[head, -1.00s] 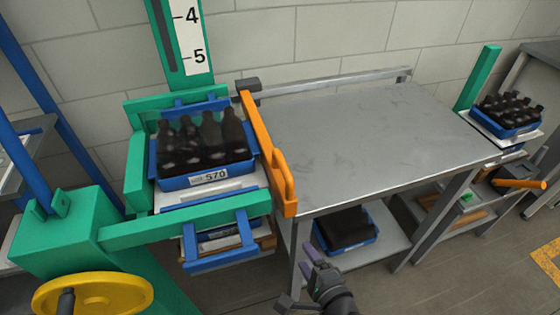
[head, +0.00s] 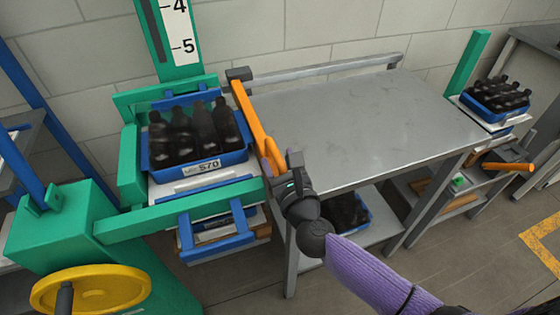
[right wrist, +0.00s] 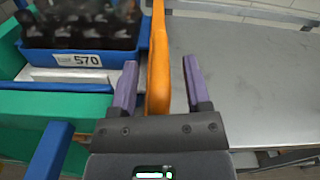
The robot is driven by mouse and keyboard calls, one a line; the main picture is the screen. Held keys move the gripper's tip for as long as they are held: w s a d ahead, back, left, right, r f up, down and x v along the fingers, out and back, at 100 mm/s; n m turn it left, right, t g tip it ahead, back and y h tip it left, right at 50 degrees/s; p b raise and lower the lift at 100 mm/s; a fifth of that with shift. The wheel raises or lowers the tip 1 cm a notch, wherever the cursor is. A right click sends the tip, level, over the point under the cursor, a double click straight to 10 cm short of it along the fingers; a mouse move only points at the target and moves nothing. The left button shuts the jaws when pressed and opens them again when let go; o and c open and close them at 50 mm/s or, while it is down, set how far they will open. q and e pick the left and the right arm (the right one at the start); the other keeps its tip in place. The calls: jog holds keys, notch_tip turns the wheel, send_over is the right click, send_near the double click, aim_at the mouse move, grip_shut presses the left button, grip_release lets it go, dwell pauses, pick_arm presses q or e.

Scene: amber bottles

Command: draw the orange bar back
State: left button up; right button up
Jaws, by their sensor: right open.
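The orange bar (head: 250,117) lies along the left edge of the grey metal table, between the table and the green lift frame. Its near end is partly hidden behind my right gripper (head: 279,168) in the head view. In the right wrist view the orange bar (right wrist: 158,70) runs between the two purple fingers of my right gripper (right wrist: 160,88), which are open, one on each side. There is a gap on the right side; the bar lies closer to the left finger. My left gripper is not in view.
A blue crate of dark bottles labelled 570 (head: 203,168) sits on the green lift frame (head: 180,210) at left. The grey table top (head: 360,125) is bare. Another blue crate (head: 498,107) stands at right. A yellow handwheel (head: 90,290) is at lower left.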

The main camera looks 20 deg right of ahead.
grip_shut()
dwell(1.4)
